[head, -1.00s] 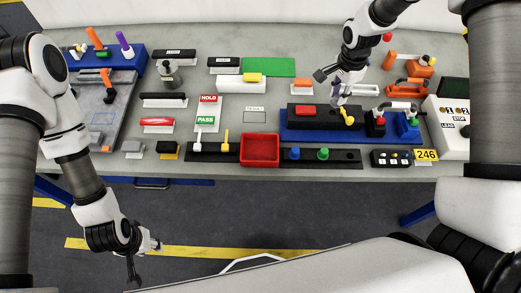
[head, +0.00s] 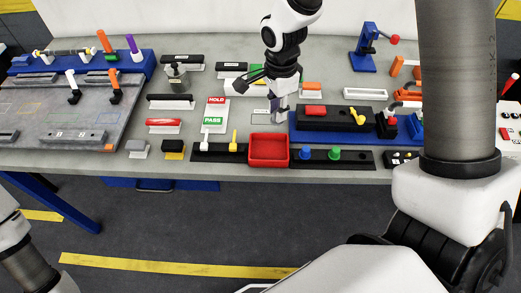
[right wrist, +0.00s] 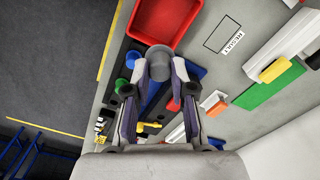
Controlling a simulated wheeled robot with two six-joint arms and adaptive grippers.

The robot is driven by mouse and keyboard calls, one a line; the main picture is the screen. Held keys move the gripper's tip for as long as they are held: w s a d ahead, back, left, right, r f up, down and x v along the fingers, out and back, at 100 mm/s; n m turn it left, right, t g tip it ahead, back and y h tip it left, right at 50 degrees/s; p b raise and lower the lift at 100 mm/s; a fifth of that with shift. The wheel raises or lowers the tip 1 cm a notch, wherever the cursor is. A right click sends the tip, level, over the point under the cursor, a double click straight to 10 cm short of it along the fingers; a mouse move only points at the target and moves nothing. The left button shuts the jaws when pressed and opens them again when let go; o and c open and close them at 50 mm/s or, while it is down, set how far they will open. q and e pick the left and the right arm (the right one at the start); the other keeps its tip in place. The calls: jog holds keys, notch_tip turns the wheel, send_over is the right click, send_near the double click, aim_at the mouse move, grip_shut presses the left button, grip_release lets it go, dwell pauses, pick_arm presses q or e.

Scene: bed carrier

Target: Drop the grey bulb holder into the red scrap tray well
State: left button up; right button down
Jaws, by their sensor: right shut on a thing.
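The grey bulb holder (right wrist: 158,62) is round and sits between the fingertips of my right gripper (right wrist: 157,85) in the right wrist view. My right gripper (head: 280,108) is shut on it and hangs over the table, just behind the red scrap tray (head: 268,164) in the head view. The tray's well looks empty, and it also shows in the right wrist view (right wrist: 165,22), beyond the holder. In the head view I cannot clearly tell the holder from the fingers. My left gripper is out of view.
A blue base (head: 300,136) with a black block stands right of my right gripper. A black strip with blue and green knobs (head: 334,154) lies right of the tray; a strip with white and yellow levers lies left. The HOLD/PASS card (head: 215,112) stands to the left.

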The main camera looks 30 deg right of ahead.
aim_at(276, 124)
notch_tip(276, 124, down, 5)
jog(key=b, duration=0.3)
jog(key=shift+a+r+b, duration=0.15)
jog(key=shift+b, duration=0.25)
jog(key=shift+f+b, duration=0.4)
jog(key=shift+f, duration=0.2)
jog(key=c, duration=0.9)
grip_release()
jog(key=shift+r, duration=0.1)
notch_tip(276, 124, up, 12)
